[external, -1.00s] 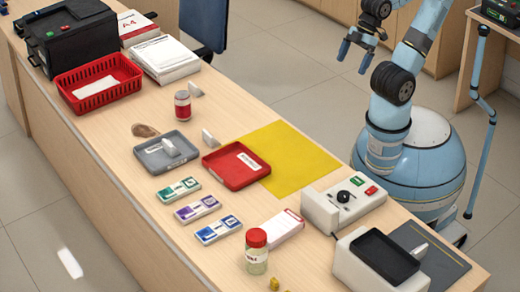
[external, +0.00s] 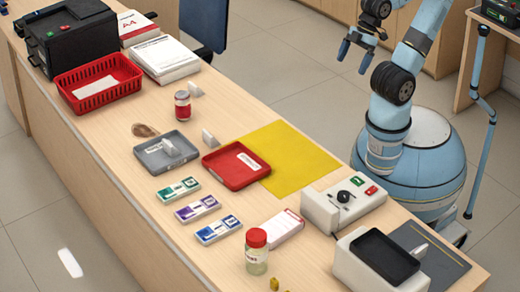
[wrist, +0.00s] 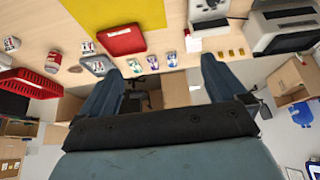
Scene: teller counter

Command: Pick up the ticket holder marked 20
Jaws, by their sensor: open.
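Three small pale upright holders stand on the counter; no number is readable on them. One holder (external: 195,90) stands behind the red-labelled jar. Another holder (external: 209,138) stands between the grey tray and the red tray, and seems to show in the wrist view (wrist: 87,47). A third holder (external: 169,147) stands in the grey tray (external: 150,163). I cannot tell which is marked 20. My gripper (external: 354,60) is open and empty, beyond the counter's far edge and apart from all holders. Its two fingers (wrist: 168,68) are spread in the wrist view.
A red tray (external: 228,178) overlaps the yellow mat (external: 300,165). The jar (external: 182,105), red basket (external: 130,75) and paper stack (external: 165,57) are to the left. Several coloured cards, a red-lidded jar (external: 256,258) and a control box (external: 365,205) are nearer.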

